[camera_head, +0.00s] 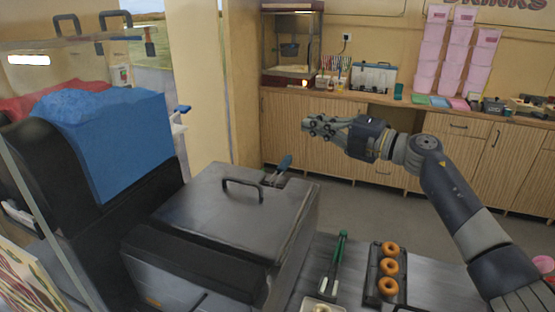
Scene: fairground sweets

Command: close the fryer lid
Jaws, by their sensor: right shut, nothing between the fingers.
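The fryer (195,280) stands at the lower middle of the head view. Its flat grey metal lid (225,213) lies down over the top, and the lid's dark handle (243,187) stands up near the far edge. I cannot tell whether the lid sits fully flush. My right gripper (312,125) is shut and empty, in the air beyond and to the right of the lid, apart from it. My left gripper is not in view.
A tray of doughnuts (372,286) and green-handled tongs (337,262) lie right of the fryer. A blue slush-like mass (110,135) stands at left. A back counter (390,100) holds a popcorn machine (291,50) and pink tub stacks (455,55). Open floor lies between.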

